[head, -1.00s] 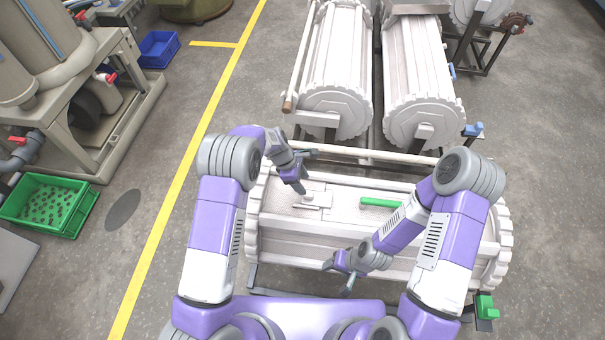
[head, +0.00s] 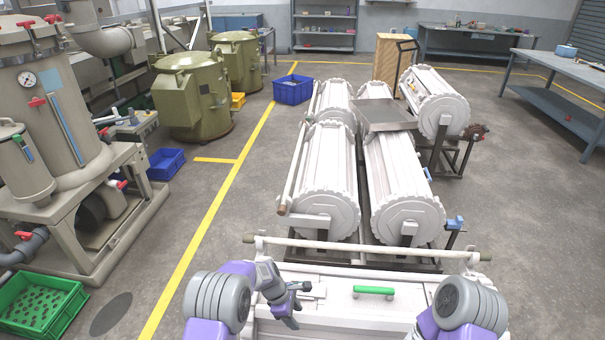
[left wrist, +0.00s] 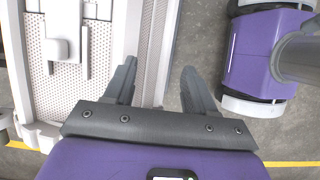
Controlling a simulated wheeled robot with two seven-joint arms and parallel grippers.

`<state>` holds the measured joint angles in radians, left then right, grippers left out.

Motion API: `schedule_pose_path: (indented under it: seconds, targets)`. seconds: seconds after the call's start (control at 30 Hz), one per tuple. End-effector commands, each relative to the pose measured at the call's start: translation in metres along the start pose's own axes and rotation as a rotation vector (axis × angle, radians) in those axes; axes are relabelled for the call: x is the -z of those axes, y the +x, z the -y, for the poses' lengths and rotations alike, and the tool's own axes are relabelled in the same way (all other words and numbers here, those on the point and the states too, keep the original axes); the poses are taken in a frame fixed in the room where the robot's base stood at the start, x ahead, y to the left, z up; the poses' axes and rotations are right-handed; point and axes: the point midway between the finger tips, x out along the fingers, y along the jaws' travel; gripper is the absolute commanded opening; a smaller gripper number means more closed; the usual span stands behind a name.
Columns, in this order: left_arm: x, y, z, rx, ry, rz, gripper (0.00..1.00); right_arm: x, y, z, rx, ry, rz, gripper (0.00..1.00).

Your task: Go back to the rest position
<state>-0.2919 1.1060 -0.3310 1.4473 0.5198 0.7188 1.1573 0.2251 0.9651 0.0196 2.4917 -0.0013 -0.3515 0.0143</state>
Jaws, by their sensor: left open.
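My left gripper (head: 296,300) is open and empty above the left part of the nearest white barrel (head: 420,291). In the left wrist view its two fingers (left wrist: 159,72) are spread apart, with the barrel's edge and bare floor behind them. The barrel's perforated panel (left wrist: 102,45) and a pale latch plate (left wrist: 57,48) show at the left of that view. A green handle (head: 373,291) lies on the barrel's top, right of the left gripper. My right gripper is below the head view; only the upper bend of that arm shows.
More white barrels (head: 330,175) stand in racks ahead, with a grey tray (head: 385,115) on top. A green crate (head: 38,305) and filter tanks (head: 80,110) are at the left. Open floor with a yellow line (head: 225,185) lies between. Workbenches (head: 565,90) stand at the far right.

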Motion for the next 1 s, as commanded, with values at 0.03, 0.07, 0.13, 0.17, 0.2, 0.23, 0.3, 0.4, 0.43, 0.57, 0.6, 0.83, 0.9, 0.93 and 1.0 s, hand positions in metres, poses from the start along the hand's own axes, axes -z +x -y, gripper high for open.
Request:
schedule_pose_path:
  seconds: [0.03,0.07,0.13,0.17,0.2,0.23,0.3,0.4,0.43,0.57,0.6,0.83,0.9,0.93,1.0]
  targets:
    - [0.013,0.004,0.012,0.01,0.018,-0.012,0.55,0.001,-0.002,0.001,0.0,0.0,-0.002,0.62]
    - [0.017,0.007,0.016,0.011,0.035,-0.019,0.55,0.001,-0.003,0.001,0.0,0.0,-0.002,0.62]
    - [0.029,0.012,0.028,0.013,0.081,-0.036,0.55,0.001,-0.004,0.002,0.0,0.0,-0.003,0.62]
    - [0.034,0.015,0.034,0.015,0.101,-0.042,0.55,0.001,-0.004,0.002,0.0,-0.001,-0.003,0.62]
    - [0.04,0.018,0.042,0.018,0.13,-0.05,0.55,0.001,-0.005,0.002,0.0,-0.001,-0.004,0.62]
    - [0.044,0.02,0.048,0.021,0.152,-0.057,0.55,0.001,-0.005,0.002,0.0,-0.001,-0.004,0.62]
    - [0.054,0.026,0.064,0.027,0.212,-0.071,0.55,0.001,-0.007,0.003,0.0,-0.001,-0.003,0.62]
    - [0.067,0.033,0.092,0.038,0.316,-0.088,0.55,0.0,-0.01,0.004,0.0,-0.001,-0.002,0.62]
    - [0.071,0.035,0.102,0.042,0.353,-0.093,0.55,0.0,-0.011,0.004,0.0,0.0,-0.002,0.62]
    - [0.082,0.041,0.154,0.054,0.564,-0.104,0.55,0.0,-0.015,0.006,0.0,0.0,-0.002,0.62]
    - [0.082,0.041,0.171,0.054,0.645,-0.103,0.55,0.0,-0.017,0.006,0.0,0.0,-0.002,0.62]
    - [0.061,0.031,0.246,0.0,1.05,-0.083,0.55,0.0,-0.024,0.009,0.0,0.0,-0.002,0.62]
    - [0.054,0.027,0.258,-0.021,1.126,-0.079,0.55,0.0,-0.025,0.009,0.0,0.0,-0.002,0.62]
    - [0.052,0.026,0.262,-0.028,1.15,-0.078,0.55,0.0,-0.025,0.009,0.0,0.0,-0.002,0.62]
    - [0.048,0.024,0.267,-0.041,1.19,-0.078,0.55,0.0,-0.025,0.01,0.0,0.0,-0.002,0.62]
